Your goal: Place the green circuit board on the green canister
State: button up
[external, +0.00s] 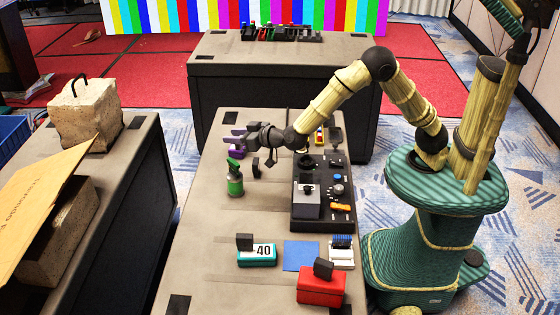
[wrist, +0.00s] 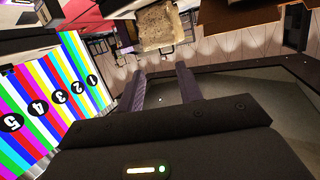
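The green canister (external: 235,182), with a dark top, stands upright on the long grey table. My gripper (external: 232,138) is above the table, just beyond the canister in the external view and apart from it. In the wrist view my gripper (wrist: 160,74) has its two purple-grey fingers spread, with nothing between them. I cannot clearly pick out a green circuit board. A small pale piece with blue parts on top (external: 341,252) lies near the table's right edge, but I cannot tell whether it is the board.
A black control panel (external: 325,218) lies right of the canister. Nearer are a teal box marked 40 (external: 257,257), a blue square (external: 301,256) and a red box (external: 320,290). Table around the canister's left is clear.

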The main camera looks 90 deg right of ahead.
jog(key=s+d+f+n+g+y, duration=0.1)
jog(key=s+g, duration=0.3)
jog(key=s, duration=0.8)
jog(key=s+d+f+n+g+y, duration=0.2)
jog(key=s+d+f+g, duration=0.1)
jog(key=s, duration=0.9)
jog(key=s+d+f+n+g+y, duration=0.1)
jog(key=s+d+f+g, duration=0.3)
jog(key=s, duration=0.8)
jog(key=shift+s+d+f+n+g+y, duration=0.15)
jog(key=shift+s+n+g+y, duration=0.2)
jog(key=shift+y, duration=0.35)
jog(key=shift+w, duration=0.15)
jog(key=w+p+v, duration=0.2)
jog(key=p+v, duration=0.7)
jog(key=p, duration=0.1)
jog(key=w+r+p+v, duration=0.1)
jog(key=w+p+v, duration=0.1)
jog(key=p+v, duration=0.7)
jog(key=shift+r+p, duration=0.4)
jog(key=shift+r, duration=0.2)
